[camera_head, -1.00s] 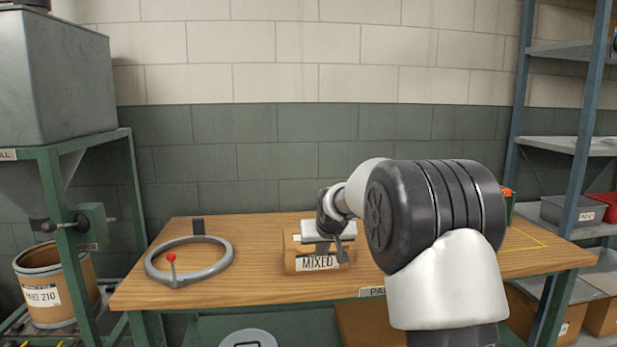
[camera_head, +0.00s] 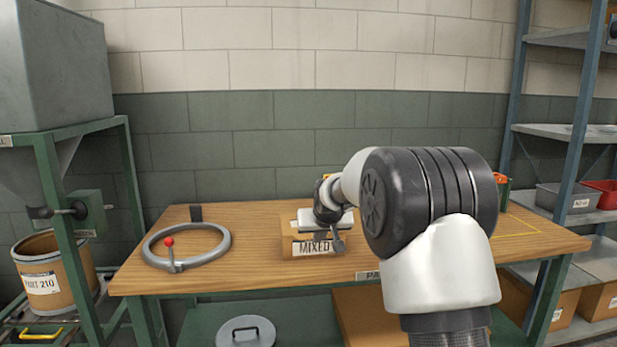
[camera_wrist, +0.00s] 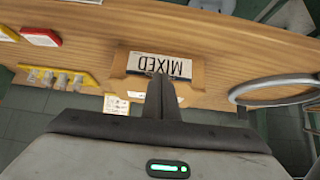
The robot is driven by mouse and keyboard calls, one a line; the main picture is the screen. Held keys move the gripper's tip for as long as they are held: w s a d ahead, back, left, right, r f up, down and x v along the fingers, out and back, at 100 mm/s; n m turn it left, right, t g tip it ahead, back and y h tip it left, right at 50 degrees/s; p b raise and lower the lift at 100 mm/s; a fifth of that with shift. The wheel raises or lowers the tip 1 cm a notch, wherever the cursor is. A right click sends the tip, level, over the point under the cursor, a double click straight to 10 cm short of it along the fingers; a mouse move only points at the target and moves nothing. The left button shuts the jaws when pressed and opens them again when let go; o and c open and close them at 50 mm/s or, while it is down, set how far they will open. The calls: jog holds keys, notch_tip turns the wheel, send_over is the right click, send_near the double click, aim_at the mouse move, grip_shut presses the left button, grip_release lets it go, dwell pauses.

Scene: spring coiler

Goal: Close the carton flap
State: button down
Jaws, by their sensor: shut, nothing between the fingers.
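The carton (camera_head: 288,240) is a small brown box with a white MIXED label on its front, standing on the wooden table. In the wrist view the carton (camera_wrist: 118,66) appears upside down, just beyond my fingers. My gripper (camera_wrist: 160,76) is shut and empty, its fingertips over the carton near the label's edge. In the head view my gripper (camera_head: 338,243) is at the carton's right part and hides some of its top. I cannot tell whether the fingers touch the carton, nor how far the flap is open.
A grey ring with a red-knobbed lever (camera_head: 187,247) lies on the table (camera_head: 240,275) to the carton's left. Yellow items (camera_wrist: 55,77) and a red-edged item (camera_wrist: 40,36) show in the wrist view. Shelves (camera_head: 572,132) stand at right, a hopper frame (camera_head: 128,220) at left.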

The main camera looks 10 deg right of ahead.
jog(key=shift+s+f, duration=0.25)
jog(key=shift+f, duration=0.8)
jog(key=shift+w+f, duration=0.2)
jog(key=shift+w, duration=0.35)
notch_tip(320, 180, up, 7)
jog(key=p, duration=0.4)
jog(key=s+f, duration=0.4)
jog(key=s, duration=0.5)
jog(key=s+r+g, duration=0.1)
jog(key=s+r, duration=0.3)
jog(key=s, duration=0.5)
jog(key=s+r, duration=0.4)
jog(key=s, duration=0.5)
jog(key=s+f+g, duration=0.1)
jog(key=s+g, duration=0.1)
jog(key=s, duration=1.9)
notch_tip(320, 180, up, 22)
jog(key=p, duration=2.1)
jog(key=shift+w+f, duration=0.2)
jog(key=shift+f, duration=0.05)
